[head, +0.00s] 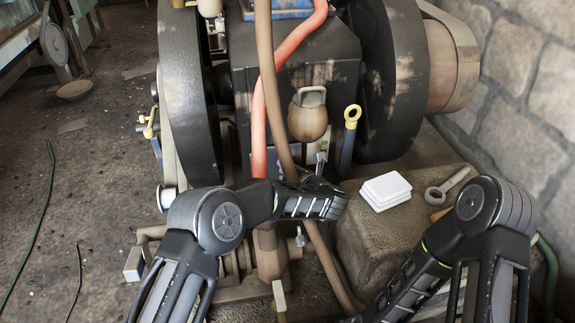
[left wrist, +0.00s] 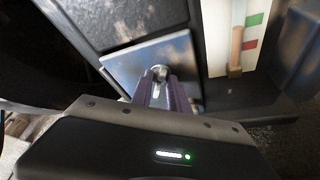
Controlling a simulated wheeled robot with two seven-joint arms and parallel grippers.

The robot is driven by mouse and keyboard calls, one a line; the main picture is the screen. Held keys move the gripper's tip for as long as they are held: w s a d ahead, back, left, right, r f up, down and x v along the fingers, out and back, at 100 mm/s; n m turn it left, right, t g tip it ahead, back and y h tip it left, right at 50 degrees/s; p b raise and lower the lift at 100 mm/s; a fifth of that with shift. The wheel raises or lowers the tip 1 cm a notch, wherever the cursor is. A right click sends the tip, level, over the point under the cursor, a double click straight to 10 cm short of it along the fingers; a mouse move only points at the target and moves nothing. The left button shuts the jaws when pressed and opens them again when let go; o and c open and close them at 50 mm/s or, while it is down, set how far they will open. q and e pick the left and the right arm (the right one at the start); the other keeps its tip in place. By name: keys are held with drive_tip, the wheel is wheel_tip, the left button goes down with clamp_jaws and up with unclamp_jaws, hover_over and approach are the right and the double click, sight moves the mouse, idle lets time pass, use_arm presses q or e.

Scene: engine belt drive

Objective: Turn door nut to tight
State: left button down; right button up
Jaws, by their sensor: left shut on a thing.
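The door nut (left wrist: 160,72) is a small metal nut on a square grey metal plate (left wrist: 125,68), which I take for the door, in the left wrist view. The purple-grey fingers of my left gripper (left wrist: 167,92) are shut on the nut. To the right of the plate is a white gauge strip (left wrist: 251,40) with a green and a red mark and a brown pointer (left wrist: 236,50) beside them. In the head view my left gripper (head: 320,172) is low on the engine's front, and my arm hides the nut. My right arm enters at lower right, its gripper outside the picture.
A large engine (head: 290,65) with dark flywheels fills the middle. A red hose (head: 263,115) and a brown pipe (head: 270,85) run down its front. White blocks (head: 386,188) and a wrench (head: 446,186) lie on the stone ledge (head: 370,245). The floor at left is mostly clear.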

idle(0.3)
use_arm(q)
drive_tip(key=c, duration=1.3)
unclamp_jaws()
drive_tip(key=shift+p+v, duration=1.5)
drive_tip(key=shift+v, duration=2.4)
drive_tip(key=shift+d, duration=0.1)
